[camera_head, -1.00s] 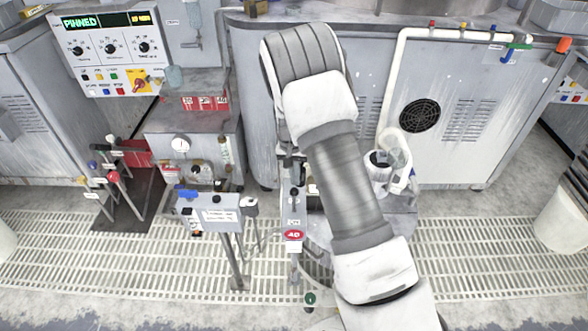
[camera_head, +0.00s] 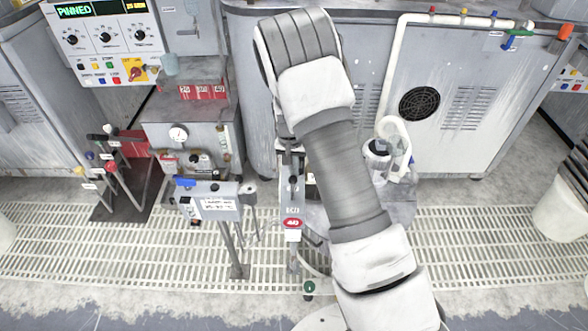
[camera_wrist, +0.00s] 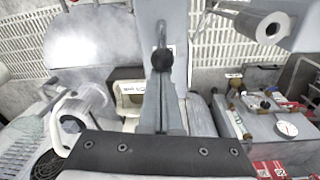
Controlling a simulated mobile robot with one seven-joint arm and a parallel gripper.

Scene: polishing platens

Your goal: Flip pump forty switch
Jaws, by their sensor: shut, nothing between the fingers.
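The pump forty panel is a narrow grey plate (camera_head: 292,195) with a red oval 40 label (camera_head: 292,223), left of my arm in the head view. Its switch lever, with a dark knob (camera_head: 293,180), stands on the plate above the label. In the wrist view, a metal lever with a black ball knob (camera_wrist: 162,60) rises from a grey upright plate, straight ahead of my gripper (camera_wrist: 163,80). My gripper is shut and empty, close to the knob; I cannot tell whether it touches. In the head view, my arm mostly hides the gripper.
A stand with a blue-handled valve box (camera_head: 215,203) is left of the panel. A white cup-like fitting (camera_head: 378,152) is right of my arm. Grated floor (camera_head: 480,240) lies open at right.

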